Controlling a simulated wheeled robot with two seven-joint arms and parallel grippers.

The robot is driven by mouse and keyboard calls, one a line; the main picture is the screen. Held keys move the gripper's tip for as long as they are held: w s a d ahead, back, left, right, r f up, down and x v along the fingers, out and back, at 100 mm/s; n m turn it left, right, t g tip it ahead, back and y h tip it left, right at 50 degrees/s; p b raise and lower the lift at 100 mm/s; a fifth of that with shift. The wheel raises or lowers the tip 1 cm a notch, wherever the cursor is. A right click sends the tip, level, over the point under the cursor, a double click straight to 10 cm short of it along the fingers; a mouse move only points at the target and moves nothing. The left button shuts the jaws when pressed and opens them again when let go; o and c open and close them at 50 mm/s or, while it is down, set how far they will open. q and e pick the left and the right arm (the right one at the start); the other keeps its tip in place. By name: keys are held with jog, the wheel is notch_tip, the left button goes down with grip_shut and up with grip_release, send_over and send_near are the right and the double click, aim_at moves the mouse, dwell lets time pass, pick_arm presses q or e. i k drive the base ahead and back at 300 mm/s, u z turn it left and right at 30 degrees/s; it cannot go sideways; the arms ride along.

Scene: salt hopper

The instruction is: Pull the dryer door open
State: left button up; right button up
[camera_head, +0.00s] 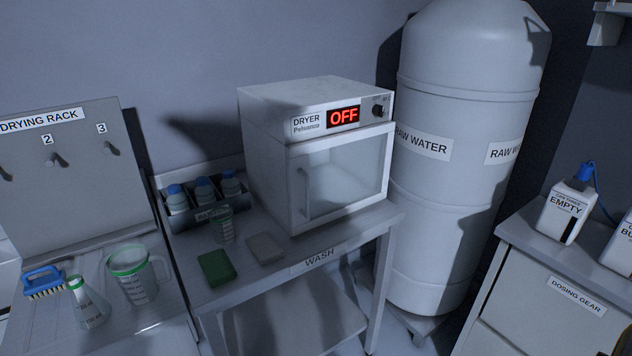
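The white dryer (265,128) stands on the wash table (340,238), with a red OFF display and a black knob on its upper front. Its dryer door (345,180) has a grey glass pane and looks shut. A vertical door handle (303,192) sits on the left side of the door.
Bottles in a dark rack (190,218), a small beaker (222,226), a green sponge (216,268) and a pale block (265,248) lie left of the dryer. A raw water tank (440,210) stands close on its right. The dosing gear cabinet (545,290) is at far right.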

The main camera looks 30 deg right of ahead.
aim_at(298, 180)
jog(key=z, duration=0.55)
jog(key=i, duration=0.75)
jog(key=z, duration=0.05)
